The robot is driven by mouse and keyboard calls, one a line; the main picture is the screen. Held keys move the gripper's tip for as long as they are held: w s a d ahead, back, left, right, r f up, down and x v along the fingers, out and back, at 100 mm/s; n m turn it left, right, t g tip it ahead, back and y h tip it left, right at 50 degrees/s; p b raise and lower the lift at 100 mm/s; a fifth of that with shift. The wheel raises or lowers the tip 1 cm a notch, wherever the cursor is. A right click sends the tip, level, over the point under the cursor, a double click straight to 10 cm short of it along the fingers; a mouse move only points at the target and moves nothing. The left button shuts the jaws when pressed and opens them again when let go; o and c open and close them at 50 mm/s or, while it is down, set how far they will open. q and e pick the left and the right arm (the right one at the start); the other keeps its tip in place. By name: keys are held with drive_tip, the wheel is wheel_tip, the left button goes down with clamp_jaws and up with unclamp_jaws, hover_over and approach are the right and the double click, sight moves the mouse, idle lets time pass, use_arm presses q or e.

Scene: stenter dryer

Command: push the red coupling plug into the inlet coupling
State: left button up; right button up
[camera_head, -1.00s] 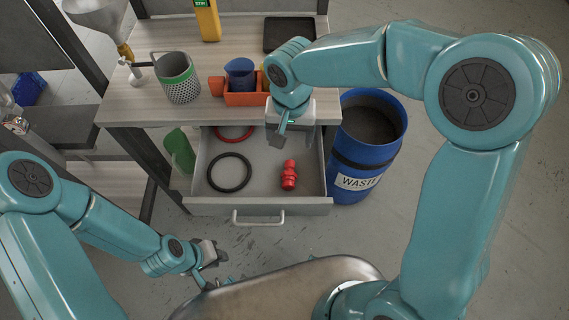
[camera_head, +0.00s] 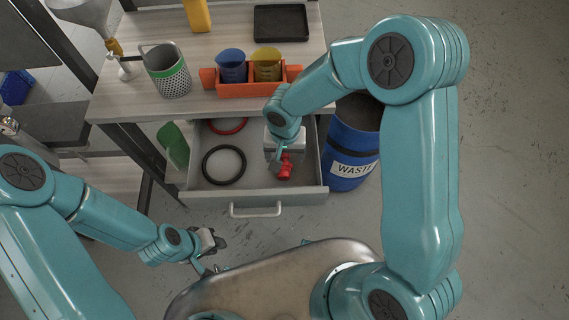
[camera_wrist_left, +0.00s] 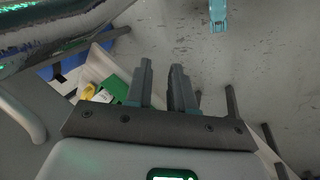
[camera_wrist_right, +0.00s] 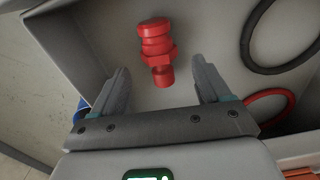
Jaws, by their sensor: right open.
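The red coupling plug (camera_head: 285,171) lies in the open drawer (camera_head: 205,190); the right wrist view shows it (camera_wrist_right: 157,45) just beyond the fingertips, with its narrow threaded end toward the gripper. My right gripper (camera_head: 277,155) is over the drawer. My left gripper (camera_head: 219,243) is in front of the drawer, near my body. In the left wrist view its fingers (camera_wrist_left: 162,85) have a small empty gap. I cannot clearly make out the inlet coupling.
The drawer also holds a black ring (camera_head: 224,165) and a red ring (camera_head: 228,125). A blue waste barrel (camera_head: 350,155) stands right of it. On the bench are an orange holder (camera_head: 250,90) with blue and yellow cups, a perforated cup (camera_head: 168,75) and a black tray (camera_head: 281,23).

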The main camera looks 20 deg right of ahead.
sight(284, 160)
drive_tip(key=shift+f, duration=1.55)
drive_tip(key=c, duration=1.1)
